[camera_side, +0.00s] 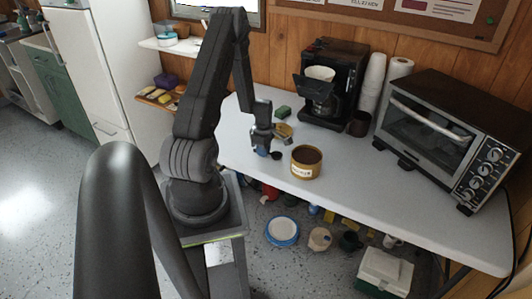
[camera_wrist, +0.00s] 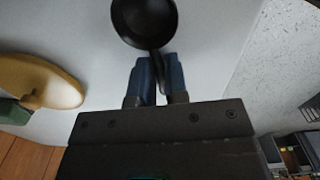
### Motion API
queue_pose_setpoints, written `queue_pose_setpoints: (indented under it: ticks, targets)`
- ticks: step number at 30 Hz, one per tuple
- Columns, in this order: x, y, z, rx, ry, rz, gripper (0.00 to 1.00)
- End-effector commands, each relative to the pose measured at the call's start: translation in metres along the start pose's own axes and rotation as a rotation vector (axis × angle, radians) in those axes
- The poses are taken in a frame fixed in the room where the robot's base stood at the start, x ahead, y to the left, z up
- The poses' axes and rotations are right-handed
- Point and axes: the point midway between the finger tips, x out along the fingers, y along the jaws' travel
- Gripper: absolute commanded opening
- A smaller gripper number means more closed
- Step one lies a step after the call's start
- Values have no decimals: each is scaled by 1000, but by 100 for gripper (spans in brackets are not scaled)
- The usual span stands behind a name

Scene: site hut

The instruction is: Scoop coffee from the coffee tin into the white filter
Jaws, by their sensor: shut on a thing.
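My gripper (camera_side: 265,152) is shut on the handle of a black scoop (camera_side: 276,156), low over the white table, to the left of the coffee tin. In the wrist view the blue fingertips (camera_wrist: 157,80) close on the handle, and the round scoop bowl (camera_wrist: 143,20) points away from them. The bowl looks dark inside; I cannot tell whether it holds anything. The open coffee tin (camera_side: 306,162) is tan with a pale label and dark inside; it stands upright, apart from the scoop. The white filter (camera_side: 320,73) sits in the black coffee maker (camera_side: 335,85) at the back.
A tan lid-like disc (camera_side: 284,131) lies behind my gripper, with a green sponge (camera_side: 283,112) farther back. A dark mug (camera_side: 359,124) and stacked white cups (camera_side: 371,83) stand right of the coffee maker. A toaster oven (camera_side: 440,125) fills the right side. The table's front middle is clear.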

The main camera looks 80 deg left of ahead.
Motion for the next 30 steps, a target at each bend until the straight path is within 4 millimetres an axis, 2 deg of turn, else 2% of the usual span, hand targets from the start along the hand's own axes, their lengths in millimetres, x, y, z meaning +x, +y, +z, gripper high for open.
queue_pose_setpoints:
  ticks: [5,12,17,20,27,30]
  targets:
    - [-20,1,0,0,1,5,0]
    - [-68,1,0,0,1,5,0]
    - [-90,1,2,2,2,2,0]
    - [-100,1,14,12,16,-7,0]
    - [-119,-4,78,40,129,-30,0]
    - [-126,-7,100,41,184,-21,0]
